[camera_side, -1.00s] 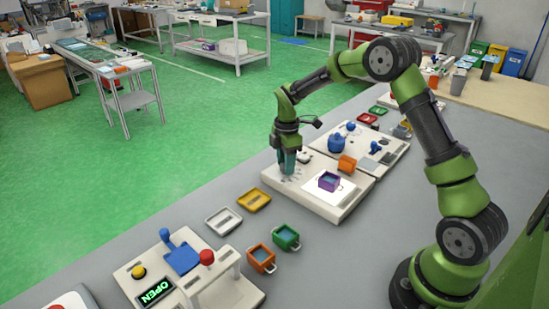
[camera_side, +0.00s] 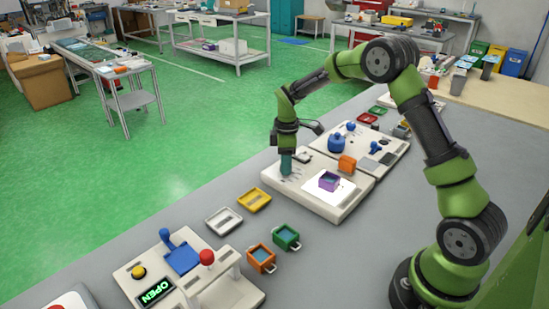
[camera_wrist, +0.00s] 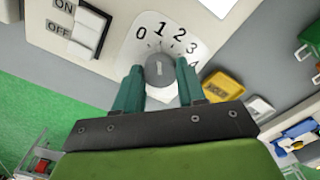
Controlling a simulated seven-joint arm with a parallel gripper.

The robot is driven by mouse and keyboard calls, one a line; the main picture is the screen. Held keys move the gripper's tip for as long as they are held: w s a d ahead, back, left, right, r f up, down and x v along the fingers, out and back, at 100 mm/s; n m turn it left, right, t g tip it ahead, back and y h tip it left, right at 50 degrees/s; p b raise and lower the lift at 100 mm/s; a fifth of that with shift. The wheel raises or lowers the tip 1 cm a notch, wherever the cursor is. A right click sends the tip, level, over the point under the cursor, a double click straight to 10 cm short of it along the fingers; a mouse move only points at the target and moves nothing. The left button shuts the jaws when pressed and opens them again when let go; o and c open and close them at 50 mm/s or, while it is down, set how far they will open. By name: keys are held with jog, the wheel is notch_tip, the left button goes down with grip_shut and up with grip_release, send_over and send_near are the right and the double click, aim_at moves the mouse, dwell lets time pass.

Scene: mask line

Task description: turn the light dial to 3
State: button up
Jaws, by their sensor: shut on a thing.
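In the wrist view the light dial (camera_wrist: 160,69) is a round grey knob on a white label (camera_wrist: 145,30) printed with the numbers 0 to 4. The two teal fingers of my gripper (camera_wrist: 160,84) sit on either side of the knob and are shut on it. A light mark on the knob shows, but I cannot tell exactly which number it points to. In the side view my gripper (camera_side: 286,164) points down onto the far left part of the cream panel (camera_side: 325,210), and the fingers hide the dial there.
A purple box (camera_side: 329,181) stands on the panel's white lit square. An ON/OFF switch (camera_wrist: 90,27) lies beside the dial. Yellow (camera_side: 254,200) and white (camera_side: 223,221) trays, and green (camera_side: 286,237) and orange (camera_side: 261,257) bins, stand on the grey table nearby.

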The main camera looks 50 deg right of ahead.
jog(key=m, duration=1.2)
jog(key=shift+m, duration=0.3)
dwell(0.4)
jog(key=o, duration=1.1)
jog(key=shift+c, duration=0.2)
notch_tip(320, 180, up, 17)
